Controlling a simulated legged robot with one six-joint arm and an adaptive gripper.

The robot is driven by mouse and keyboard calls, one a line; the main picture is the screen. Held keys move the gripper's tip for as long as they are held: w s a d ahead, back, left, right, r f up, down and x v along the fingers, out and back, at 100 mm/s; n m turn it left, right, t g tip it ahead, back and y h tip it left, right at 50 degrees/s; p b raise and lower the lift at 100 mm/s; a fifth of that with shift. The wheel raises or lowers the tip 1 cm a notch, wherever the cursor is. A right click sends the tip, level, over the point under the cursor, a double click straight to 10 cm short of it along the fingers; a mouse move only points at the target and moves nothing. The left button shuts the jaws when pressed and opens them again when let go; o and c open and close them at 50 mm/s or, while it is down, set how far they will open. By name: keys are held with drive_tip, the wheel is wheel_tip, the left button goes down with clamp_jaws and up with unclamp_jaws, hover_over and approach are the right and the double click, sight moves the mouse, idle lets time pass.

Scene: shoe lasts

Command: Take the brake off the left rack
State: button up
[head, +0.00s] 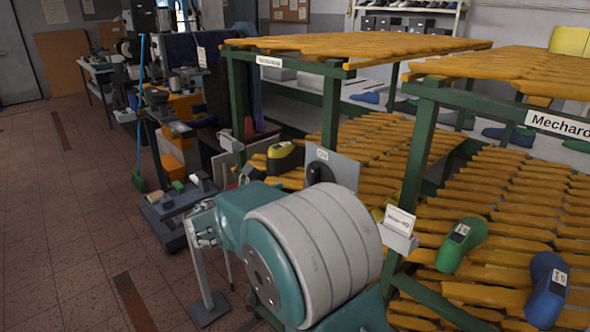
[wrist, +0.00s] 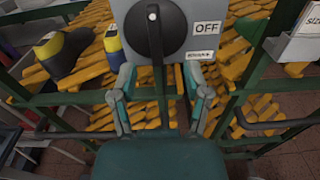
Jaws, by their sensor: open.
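A grey plate (wrist: 185,15) with a black rotary knob (wrist: 154,32) stands ahead in the wrist view. The knob's bar is near vertical, with a pale mark near its top. An "OFF" label (wrist: 207,28) is right of the knob; a smaller label below it is too small to read surely. In the head view the plate (head: 343,168) and knob (head: 318,173) are at the front of the left rack (head: 333,110). My gripper (wrist: 163,86) is open, its fingers apart below the knob, with nothing seen between them. My arm hides part of the rack's front in the head view.
The right rack (head: 417,150) stands close beside, holding a green last (head: 461,245) and a blue last (head: 548,290). A yellow-and-black last (head: 284,158) lies left of the plate. A green-headed broom (head: 139,180) and machines are farther left. The tiled floor at left is clear.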

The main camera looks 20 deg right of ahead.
sight(312, 176)
drive_tip(key=x, duration=0.7)
drive_tip(key=w+x, duration=0.1)
drive_tip(key=x, duration=0.3)
drive_tip(key=shift+a+r, duration=0.2)
drive_tip(key=shift+r, duration=0.05)
drive_tip(key=shift+c, duration=0.3)
clamp_jaws()
